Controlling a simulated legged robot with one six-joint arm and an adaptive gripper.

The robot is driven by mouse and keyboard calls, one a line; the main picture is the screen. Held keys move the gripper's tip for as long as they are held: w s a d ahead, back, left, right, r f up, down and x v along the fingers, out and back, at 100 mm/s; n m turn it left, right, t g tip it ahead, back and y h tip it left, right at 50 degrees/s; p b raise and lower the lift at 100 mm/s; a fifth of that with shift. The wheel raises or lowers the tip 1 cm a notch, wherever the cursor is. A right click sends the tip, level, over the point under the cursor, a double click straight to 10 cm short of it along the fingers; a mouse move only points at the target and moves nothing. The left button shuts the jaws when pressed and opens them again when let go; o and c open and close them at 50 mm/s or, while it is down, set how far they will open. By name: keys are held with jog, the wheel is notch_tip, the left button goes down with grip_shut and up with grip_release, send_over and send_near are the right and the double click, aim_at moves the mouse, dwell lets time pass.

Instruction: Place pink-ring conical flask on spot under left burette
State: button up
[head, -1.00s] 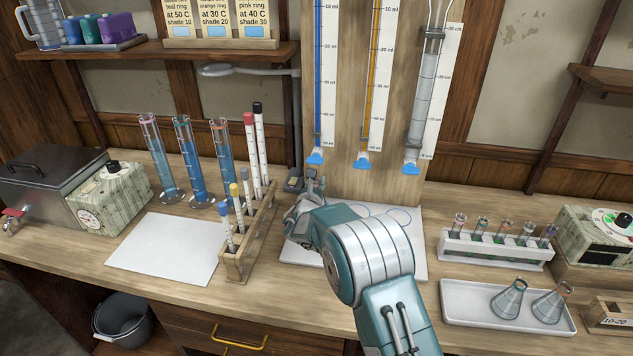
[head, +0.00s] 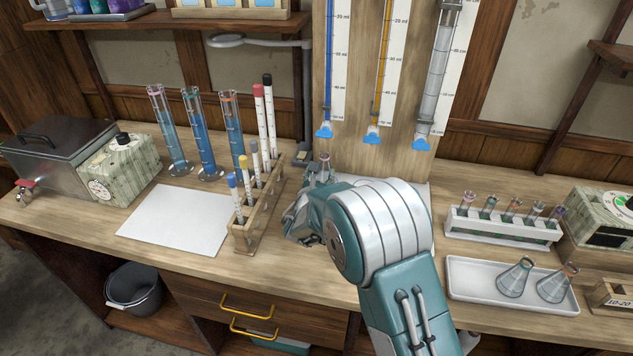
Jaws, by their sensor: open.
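The pink-ring conical flask (head: 324,161) stands just below the blue tap of the left burette (head: 325,130). Its neck and pinkish ring show; its lower body is hidden by my gripper and arm. My gripper (head: 310,187) is open, in front of the flask and close to it. Its fingers are partly hidden, and I cannot tell whether they touch the glass. The marked spot under the left burette is hidden behind my arm, so I cannot see how the flask's base sits on it.
A wooden rack (head: 258,205) with pipettes stands close left of my gripper. A white tray (head: 462,293) with two more conical flasks lies to the right, below a white tube rack (head: 500,229). A white mat (head: 175,222) on the left is bare.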

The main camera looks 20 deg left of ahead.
jog(key=s, duration=0.4)
jog(key=shift+d, duration=0.2)
jog(key=s+d+r+m+g+h, duration=0.15)
jog(key=d+r+m+h, duration=0.3)
jog(key=d, duration=0.45)
jog(key=d+r+m+g+h, duration=0.2)
jog(key=d+r+m+h, duration=0.1)
jog(key=d+r+m, duration=0.4)
jog(key=s+d+r+m+g+h, duration=0.1)
jog(key=s+d+m+g+h, duration=0.35)
jog(key=d, duration=0.95)
jog(key=s+d+r+m+g+y, duration=0.1)
jog(key=s+d+m+g+y, duration=0.2)
jog(key=s+m, duration=0.4)
jog(key=s+d+m+g+y, duration=0.15)
jog(key=s+d+m, duration=0.3)
jog(key=s, duration=0.45)
jog(key=s+a+m+y, duration=0.4)
jog(key=s+m+y, duration=0.2)
jog(key=s+m, duration=0.3)
jog(key=s, duration=0.3)
jog(key=shift+s, duration=0.2)
